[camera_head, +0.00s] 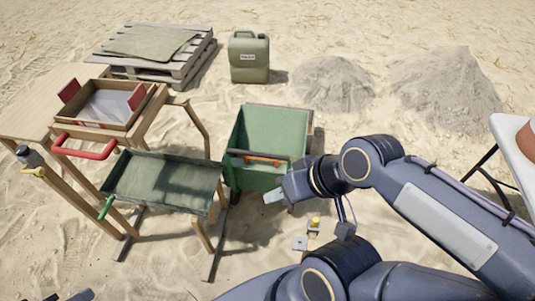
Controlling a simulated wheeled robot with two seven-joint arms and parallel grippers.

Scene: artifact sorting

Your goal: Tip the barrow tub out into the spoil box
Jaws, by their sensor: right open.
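The barrow tub (150,177) is a shallow green tray on a wooden frame, left of centre. I cannot tell whether the darker patches inside the tub are soil or shadow. The spoil box (272,125) appears to be the deeper green bin just right of the tub, with an orange strip and a dark bar across its near side. My right gripper (272,197) is open, in front of the box's lower right side and apart from the tub.
A wooden table (30,105) at the left holds a wooden tray with red handles (108,108). A pallet (195,60), a green jerrycan (248,58) and sand heaps (450,85) stand behind. A white table (505,135) is at the right. Sand in front is mostly clear.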

